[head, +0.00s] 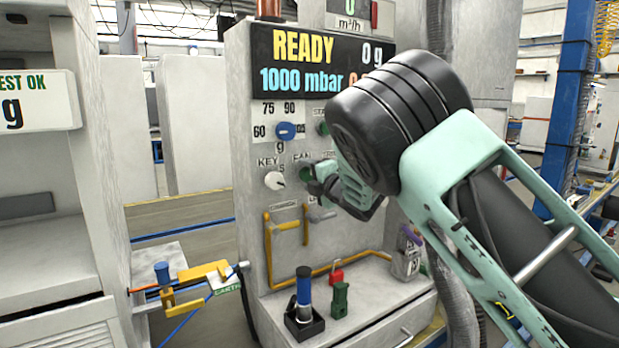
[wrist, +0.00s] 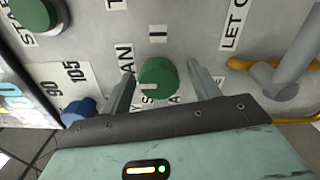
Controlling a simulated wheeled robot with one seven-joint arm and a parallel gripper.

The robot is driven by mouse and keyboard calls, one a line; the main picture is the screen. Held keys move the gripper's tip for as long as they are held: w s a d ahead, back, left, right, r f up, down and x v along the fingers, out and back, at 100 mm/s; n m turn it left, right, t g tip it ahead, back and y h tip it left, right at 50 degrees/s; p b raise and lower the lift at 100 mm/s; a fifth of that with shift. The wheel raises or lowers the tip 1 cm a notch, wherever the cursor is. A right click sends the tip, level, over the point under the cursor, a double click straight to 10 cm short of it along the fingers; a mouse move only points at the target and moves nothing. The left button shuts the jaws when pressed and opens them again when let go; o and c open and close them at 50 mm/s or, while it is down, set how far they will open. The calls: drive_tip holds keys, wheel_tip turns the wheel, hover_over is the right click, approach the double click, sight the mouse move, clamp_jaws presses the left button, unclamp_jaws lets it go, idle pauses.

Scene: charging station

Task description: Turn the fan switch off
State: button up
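The fan switch is a round green knob (head: 306,174) on the grey panel, below the partly covered FAN label in the head view. In the wrist view the green knob (wrist: 158,78) sits between my two fingers, with a gap on each side. A label with a single bar (wrist: 158,34) is beyond it. My gripper (wrist: 160,74) is open and empty, facing the panel. In the head view my gripper (head: 314,181) is at the knob and partly hides it. I cannot tell how far the fingertips reach around the knob, or which position it points to.
A white key switch (head: 275,181) is left of the fan knob, and a blue dial (head: 285,131) is above. Another green knob (head: 323,128) is above the fan switch. A yellow pipe with a grey lever (head: 322,217) runs below.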

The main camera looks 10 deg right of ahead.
drive_tip(key=shift+s, duration=0.1)
drive_tip(key=b+v, duration=0.1)
drive_tip(key=v, duration=1.6)
drive_tip(key=shift+b, duration=0.4)
drive_tip(key=shift+s, duration=0.1)
